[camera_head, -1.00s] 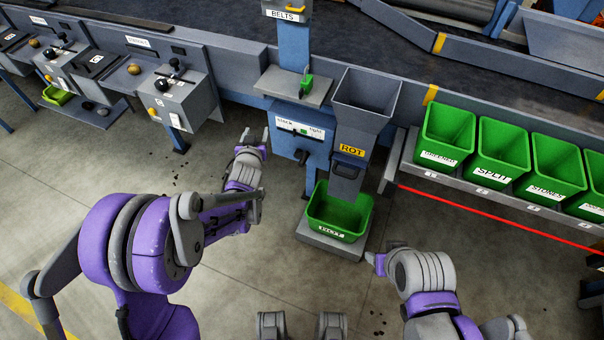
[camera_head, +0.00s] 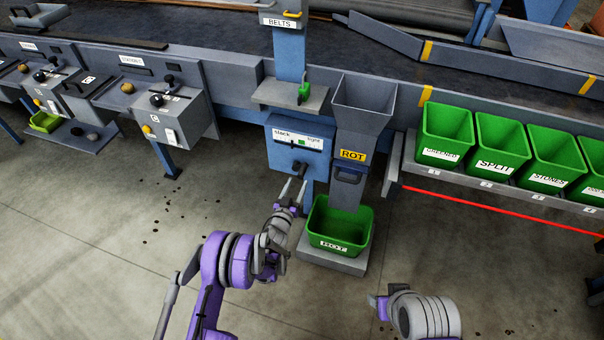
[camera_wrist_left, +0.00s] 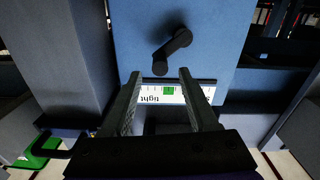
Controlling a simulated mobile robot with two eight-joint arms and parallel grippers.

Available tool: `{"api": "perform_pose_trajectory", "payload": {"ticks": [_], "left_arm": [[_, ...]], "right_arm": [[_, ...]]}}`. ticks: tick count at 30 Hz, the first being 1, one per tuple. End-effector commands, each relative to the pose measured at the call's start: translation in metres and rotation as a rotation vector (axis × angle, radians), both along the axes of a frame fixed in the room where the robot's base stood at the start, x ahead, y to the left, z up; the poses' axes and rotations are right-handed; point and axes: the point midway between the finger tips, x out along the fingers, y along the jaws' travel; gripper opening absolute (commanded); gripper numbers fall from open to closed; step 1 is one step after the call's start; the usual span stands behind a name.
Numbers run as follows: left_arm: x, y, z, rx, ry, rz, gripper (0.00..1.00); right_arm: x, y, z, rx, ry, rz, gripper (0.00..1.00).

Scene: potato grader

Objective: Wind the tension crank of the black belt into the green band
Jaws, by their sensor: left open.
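The tension crank (camera_head: 299,170) is a dark handle on the front of a blue box (camera_head: 284,158) under the belts post. Above it is a white gauge (camera_head: 290,137) reading slack at left and tight at right, with a green band (camera_head: 302,142). I cannot make out the pointer. In the left wrist view the crank (camera_wrist_left: 172,50) lies beyond the fingertips, and the gauge (camera_wrist_left: 152,95) appears inverted between the fingers. My left gripper (camera_head: 294,187) is open and empty, just in front of the crank. My right gripper (camera_head: 377,306) is low at right, its jaws unclear.
A grey chute marked ROT (camera_head: 364,107) stands right of the crank box. A green bin (camera_head: 340,226) sits below it on a grey stand. A shelf (camera_head: 277,95) with a green-handled part (camera_head: 305,88) juts out above the gauge.

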Motion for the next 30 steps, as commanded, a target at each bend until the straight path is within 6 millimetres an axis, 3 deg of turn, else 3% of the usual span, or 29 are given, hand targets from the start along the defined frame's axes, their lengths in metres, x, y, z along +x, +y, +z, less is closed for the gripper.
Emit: {"api": "perform_pose_trajectory", "payload": {"ticks": [3, 9, 22, 30], "left_arm": [[0.023, -0.008, 0.0, -0.001, 0.0, 0.0, 0.59], [0.051, -0.017, 0.0, 0.0, 0.0, -0.001, 0.59], [0.061, -0.02, 0.0, 0.0, 0.001, 0.0, 0.59], [0.061, -0.02, 0.0, 0.0, 0.001, 0.001, 0.13]], "right_arm": [[0.0, 0.0, 0.0, 0.0, 0.0, 0.0, 0.53], [0.0, 0.0, 0.0, 0.0, 0.0, 0.0, 0.53], [0.0, 0.0, 0.0, 0.0, 0.0, 0.0, 0.53], [0.0, 0.0, 0.0, 0.0, 0.0, 0.0, 0.53]]}}
